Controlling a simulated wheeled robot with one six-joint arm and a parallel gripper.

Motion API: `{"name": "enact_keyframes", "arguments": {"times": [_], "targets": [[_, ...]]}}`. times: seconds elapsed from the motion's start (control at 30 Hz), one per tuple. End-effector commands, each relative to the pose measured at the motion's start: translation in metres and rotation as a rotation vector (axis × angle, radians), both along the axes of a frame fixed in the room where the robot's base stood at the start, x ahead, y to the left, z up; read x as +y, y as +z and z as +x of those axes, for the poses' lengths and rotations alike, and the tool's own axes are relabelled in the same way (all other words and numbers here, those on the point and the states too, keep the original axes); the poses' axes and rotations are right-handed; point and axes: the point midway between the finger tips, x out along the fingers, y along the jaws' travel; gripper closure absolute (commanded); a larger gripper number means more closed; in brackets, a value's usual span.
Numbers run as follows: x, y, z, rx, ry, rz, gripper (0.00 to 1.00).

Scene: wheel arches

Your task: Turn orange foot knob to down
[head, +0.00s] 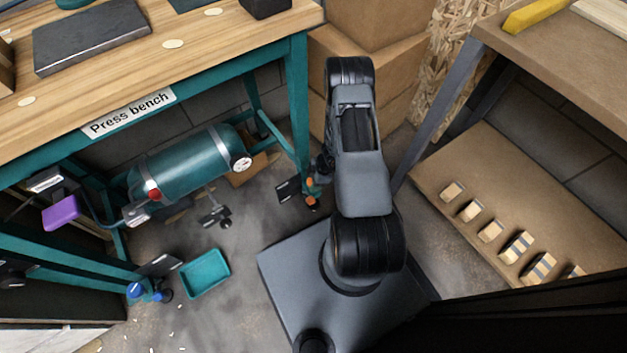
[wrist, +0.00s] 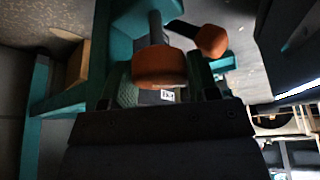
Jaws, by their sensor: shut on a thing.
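The orange foot knob (wrist: 158,66) sits between my gripper's fingers in the wrist view, at the foot of a teal leg. My gripper (wrist: 160,84) is shut on it. A second orange rounded part (wrist: 212,41) shows just beyond, to the right, on a dark stem. In the head view the orange parts (head: 311,183) are small, low by the right leg of the press bench (head: 120,108). My gripper (head: 322,172) reaches down there, partly hidden by my arm. Which way the knob is turned cannot be told.
A blue foot knob (head: 135,291) is at the other bench leg. A teal tank (head: 185,165) lies under the bench, and a teal tray (head: 205,273) on the floor. Cardboard boxes (head: 370,65) stand behind my arm. A shelf with wooden blocks (head: 480,170) is at right.

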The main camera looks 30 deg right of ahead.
Motion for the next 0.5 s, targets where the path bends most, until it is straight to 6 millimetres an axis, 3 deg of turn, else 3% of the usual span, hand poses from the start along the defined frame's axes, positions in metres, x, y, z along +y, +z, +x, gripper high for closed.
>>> {"name": "enact_keyframes", "arguments": {"times": [0.5], "targets": [[-0.0001,-0.0011,-0.0004,0.001,-0.303,0.000,0.69]]}}
